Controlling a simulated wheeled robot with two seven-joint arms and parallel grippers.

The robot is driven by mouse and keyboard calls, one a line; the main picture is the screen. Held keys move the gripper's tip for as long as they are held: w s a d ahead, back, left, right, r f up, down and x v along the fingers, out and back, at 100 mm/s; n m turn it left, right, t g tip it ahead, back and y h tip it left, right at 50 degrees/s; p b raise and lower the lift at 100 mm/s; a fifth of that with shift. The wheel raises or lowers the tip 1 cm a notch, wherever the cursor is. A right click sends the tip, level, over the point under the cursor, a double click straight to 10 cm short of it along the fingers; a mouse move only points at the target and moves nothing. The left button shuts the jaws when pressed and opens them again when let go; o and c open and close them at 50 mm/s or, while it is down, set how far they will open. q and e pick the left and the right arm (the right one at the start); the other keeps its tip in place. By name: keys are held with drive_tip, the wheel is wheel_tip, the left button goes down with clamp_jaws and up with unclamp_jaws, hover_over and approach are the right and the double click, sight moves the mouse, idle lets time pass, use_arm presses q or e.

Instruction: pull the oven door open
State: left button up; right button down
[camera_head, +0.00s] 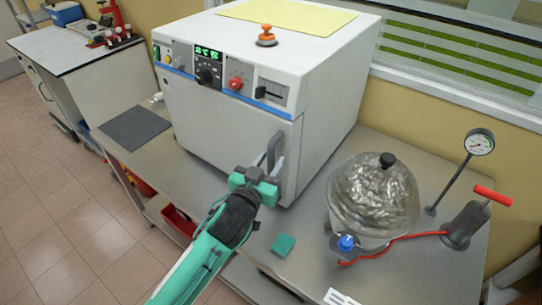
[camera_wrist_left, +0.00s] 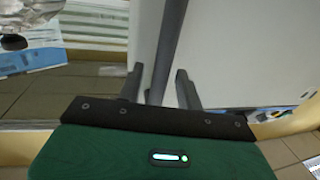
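The white oven (camera_head: 245,45) stands on the metal bench, and its front door (camera_head: 215,130) looks shut. The dark vertical door handle (camera_head: 273,147) is near the door's right edge. My left gripper (camera_head: 267,165), green and black, reaches up to the handle from the front. In the left wrist view, the handle (camera_wrist_left: 168,45) runs between the two dark fingers (camera_wrist_left: 160,85), with a visible gap on the left finger's side. The gripper looks open around the handle, not clamped on it. My right gripper is in neither view.
A silver domed vessel (camera_head: 374,195) with a blue valve and red hose stands right of the oven, near a gauge (camera_head: 480,142) and hand pump (camera_head: 466,224). A dark mat (camera_head: 136,127) lies left, and a small green block (camera_head: 284,245) near the front edge.

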use_arm(q)
drive_tip(key=shift+w+d, duration=0.25)
drive_tip(key=shift+w, duration=0.2)
clamp_jaws()
drive_tip(key=shift+a, duration=0.1)
